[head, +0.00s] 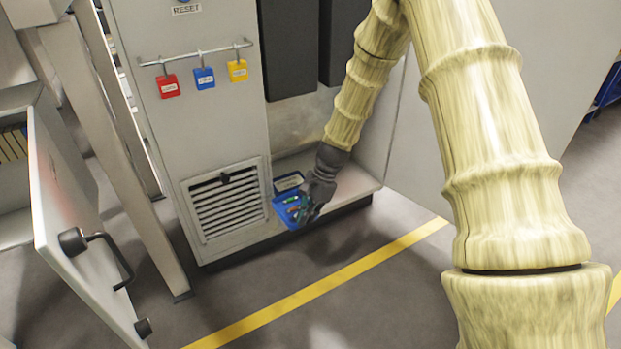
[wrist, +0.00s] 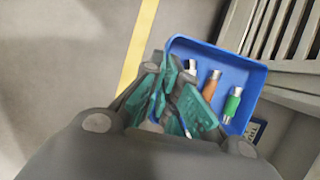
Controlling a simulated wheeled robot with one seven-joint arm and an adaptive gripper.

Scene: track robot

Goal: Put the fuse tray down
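The fuse tray (head: 283,213) is a shallow blue tray at the foot of the grey cabinet, by the ledge beside the vent. In the wrist view the tray (wrist: 222,57) holds several fuses, among them an orange-brown one (wrist: 210,84) and a green one (wrist: 232,104). My gripper (head: 305,213) is at the tray's right side in the head view. In the wrist view its teal fingers (wrist: 172,85) close in on either side of the tray's near-left wall and appear to pinch it. The fingers hide part of that wall. I cannot tell whether the tray's underside touches the ledge.
The cabinet ledge (head: 350,184) has bare room right of my gripper. A dark labelled plate (head: 288,183) lies behind the tray. The louvred vent (head: 228,203) is to the left. An open door (head: 80,240) with a handle stands farther left. A yellow line (head: 330,284) crosses the floor.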

